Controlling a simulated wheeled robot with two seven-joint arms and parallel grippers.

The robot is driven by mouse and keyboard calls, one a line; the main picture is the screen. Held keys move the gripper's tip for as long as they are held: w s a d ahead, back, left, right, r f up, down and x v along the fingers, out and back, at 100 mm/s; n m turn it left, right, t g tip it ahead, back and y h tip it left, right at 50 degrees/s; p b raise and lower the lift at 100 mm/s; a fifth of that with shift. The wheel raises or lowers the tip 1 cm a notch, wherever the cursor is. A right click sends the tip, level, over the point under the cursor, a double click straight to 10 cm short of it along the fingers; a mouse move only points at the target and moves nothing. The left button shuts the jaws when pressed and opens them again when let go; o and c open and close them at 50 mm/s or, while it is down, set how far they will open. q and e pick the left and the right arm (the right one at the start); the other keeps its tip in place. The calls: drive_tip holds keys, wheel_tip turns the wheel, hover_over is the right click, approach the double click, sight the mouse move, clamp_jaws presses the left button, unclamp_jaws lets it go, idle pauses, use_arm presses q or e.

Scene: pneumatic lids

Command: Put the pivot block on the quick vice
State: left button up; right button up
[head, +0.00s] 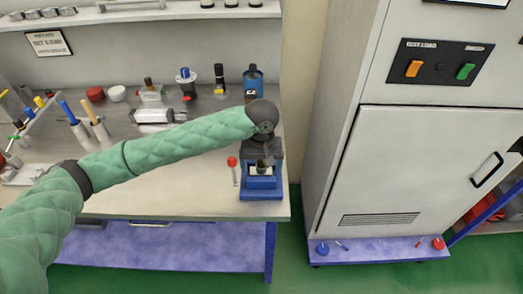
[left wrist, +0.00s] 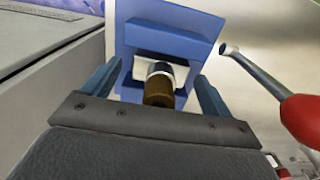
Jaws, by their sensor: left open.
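The quick vice (head: 262,193) is a blue block at the right front end of the bench, with a red-knobbed lever (head: 232,162) at its left. In the left wrist view the vice (left wrist: 165,42) fills the middle. A pale block with a brown, dark and silver-banded pin (left wrist: 158,88), which looks like the pivot block, sits at the vice's opening. It also shows in the head view (head: 262,170). My left gripper (head: 263,154) is over the vice. Its fingers (left wrist: 158,76) are open, one on each side of the pin, apart from it. My right gripper is out of view.
A blue bottle (head: 253,82) stands behind the vice. Several small parts, a red cap (head: 96,94) and a grey cylinder (head: 152,116) lie further left. A tall grey cabinet (head: 420,160) stands to the right across a gap. The bench front between is fairly clear.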

use_arm(q)
wheel_tip(320, 180, up, 10)
drive_tip(key=b, duration=0.2)
drive_tip(key=shift+r+b, duration=0.15)
drive_tip(key=shift+b, duration=0.25)
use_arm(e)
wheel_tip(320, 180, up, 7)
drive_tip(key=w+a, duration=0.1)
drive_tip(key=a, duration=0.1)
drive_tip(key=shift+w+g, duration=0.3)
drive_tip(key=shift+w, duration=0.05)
